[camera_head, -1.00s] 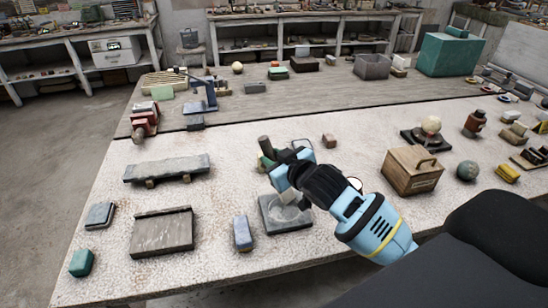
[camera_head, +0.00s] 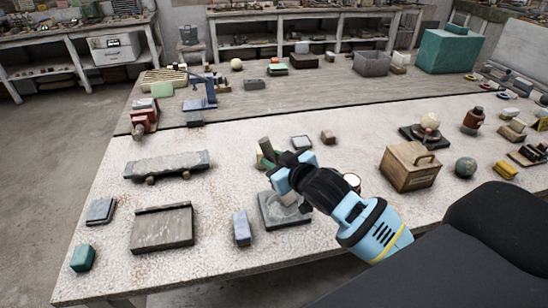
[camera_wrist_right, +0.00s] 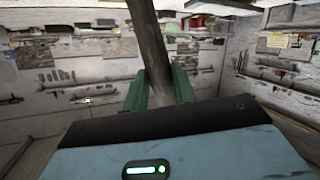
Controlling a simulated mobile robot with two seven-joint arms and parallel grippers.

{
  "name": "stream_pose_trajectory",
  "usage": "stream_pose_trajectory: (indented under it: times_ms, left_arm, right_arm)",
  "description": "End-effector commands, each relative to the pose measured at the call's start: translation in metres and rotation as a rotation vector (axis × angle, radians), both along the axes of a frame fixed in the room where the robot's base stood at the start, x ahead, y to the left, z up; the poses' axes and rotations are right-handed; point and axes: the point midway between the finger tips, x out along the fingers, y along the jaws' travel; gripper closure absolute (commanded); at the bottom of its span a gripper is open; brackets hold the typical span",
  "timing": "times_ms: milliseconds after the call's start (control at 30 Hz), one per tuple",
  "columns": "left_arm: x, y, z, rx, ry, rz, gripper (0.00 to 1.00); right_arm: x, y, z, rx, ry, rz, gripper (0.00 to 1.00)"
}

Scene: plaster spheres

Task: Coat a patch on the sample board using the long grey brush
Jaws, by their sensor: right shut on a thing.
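My right gripper (camera_head: 279,163) is raised over the near table, above a square dark grey tray (camera_head: 288,221). It is shut on a long grey-brown handle (camera_wrist_right: 152,50), which looks like the brush's; the handle runs up between its green fingers in the right wrist view (camera_wrist_right: 160,88). In the head view the handle's end (camera_head: 264,143) pokes up. The bristles are hidden. A flat weathered wooden board (camera_head: 162,228) with a raised back edge lies to the left; it may be the sample board, but I cannot tell. My left gripper is out of view.
A blue-grey block (camera_head: 242,228) lies between board and tray. A long grey slab (camera_head: 166,164) sits behind the board. A wooden box with a handle (camera_head: 410,169) and a dark ball (camera_head: 465,168) stand to the right.

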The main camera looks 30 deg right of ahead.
Motion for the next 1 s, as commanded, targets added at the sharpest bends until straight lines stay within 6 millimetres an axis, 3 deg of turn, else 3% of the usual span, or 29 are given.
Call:
stream_pose_trajectory:
  times_ms: [433, 1000]
  left_arm:
    - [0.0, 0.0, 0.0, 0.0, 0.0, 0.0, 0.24]
    - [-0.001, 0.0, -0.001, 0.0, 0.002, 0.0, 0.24]
  right_arm:
    - [0.0, 0.0, 0.0, 0.0, -0.001, 0.0, 0.96]
    - [0.021, -0.005, 0.001, 0.0, -0.001, 0.0, 0.96]
